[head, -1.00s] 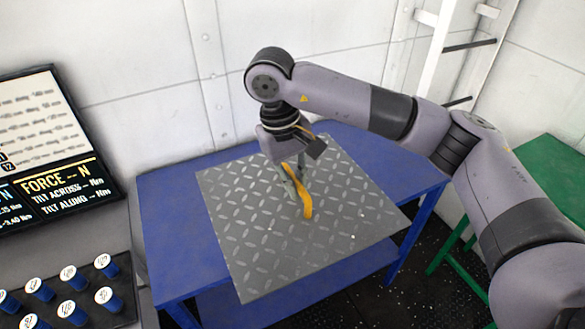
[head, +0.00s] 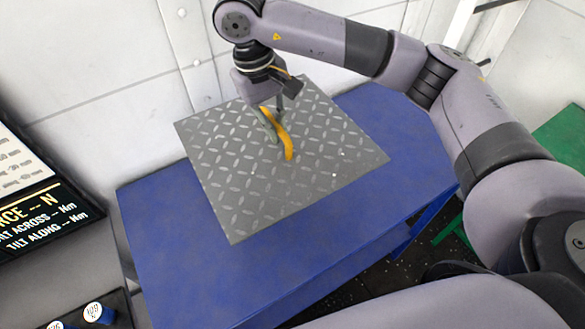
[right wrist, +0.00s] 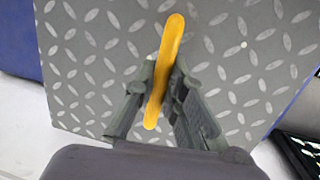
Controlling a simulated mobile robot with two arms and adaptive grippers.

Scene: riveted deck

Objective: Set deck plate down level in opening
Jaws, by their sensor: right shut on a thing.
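The deck plate (head: 325,165) is a grey square of diamond tread with a yellow handle (head: 286,142) at its middle. My right gripper (head: 275,122) is shut on the handle. In the right wrist view the yellow handle (right wrist: 165,70) runs between both fingers, with the plate (right wrist: 235,60) behind it. The plate is over the blue table (head: 165,240); whether it touches the tabletop I cannot tell. No opening shows in either view. My left gripper is out of view.
A display board with FORCE and TILT text (head: 40,225) stands at the left. Below it are blue knobs with white tops (head: 95,312). A green table (head: 565,145) is at the right. A white wall is close behind the blue table, whose front part is bare.

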